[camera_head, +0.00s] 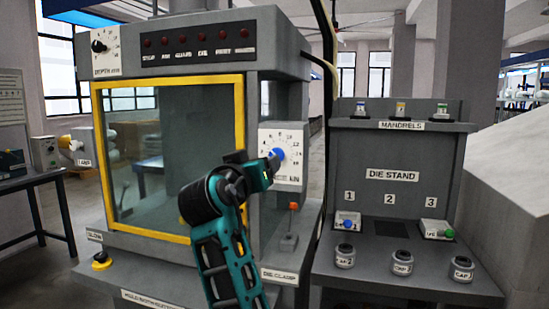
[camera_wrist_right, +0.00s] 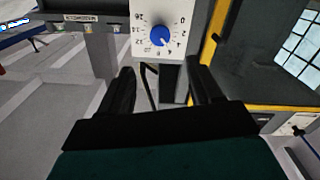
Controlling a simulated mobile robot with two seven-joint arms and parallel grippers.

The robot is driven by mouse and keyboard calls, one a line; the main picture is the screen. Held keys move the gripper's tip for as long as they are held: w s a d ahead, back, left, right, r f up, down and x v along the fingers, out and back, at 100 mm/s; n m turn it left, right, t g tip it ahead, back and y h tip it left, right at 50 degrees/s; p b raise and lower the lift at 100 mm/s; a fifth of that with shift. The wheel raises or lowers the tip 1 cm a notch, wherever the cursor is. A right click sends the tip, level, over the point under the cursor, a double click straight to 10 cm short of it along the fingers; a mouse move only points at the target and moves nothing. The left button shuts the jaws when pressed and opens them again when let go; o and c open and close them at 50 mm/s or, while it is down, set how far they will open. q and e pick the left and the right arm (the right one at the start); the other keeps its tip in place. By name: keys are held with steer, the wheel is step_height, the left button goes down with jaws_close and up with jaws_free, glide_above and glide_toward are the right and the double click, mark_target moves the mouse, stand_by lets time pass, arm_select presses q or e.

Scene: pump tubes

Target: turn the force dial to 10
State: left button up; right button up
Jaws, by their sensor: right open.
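The force dial is a white plate with a ring of numbers (camera_head: 284,137) and a blue knob (camera_head: 278,154), on the front of the grey press, right of the yellow-framed window. In the right wrist view the plate (camera_wrist_right: 178,14) appears upside down, with the blue knob (camera_wrist_right: 160,36) at its middle. The knob's exact pointer setting is too small to read. My right gripper (camera_head: 262,164) is in front of the dial and partly overlaps its lower left. Its open fingers (camera_wrist_right: 161,76) are empty, and the knob shows beyond the gap between them. My left gripper is out of view.
A second dial labelled depth (camera_head: 98,46) is at the press's upper left. The die stand (camera_head: 392,174) with mandrels and caps is to the right. The yellow window frame (camera_head: 240,120) is close left of the dial.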

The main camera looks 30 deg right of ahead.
steer(key=p+x, duration=0.1)
steer(key=x, duration=1.1)
steer(key=shift+w, duration=0.15)
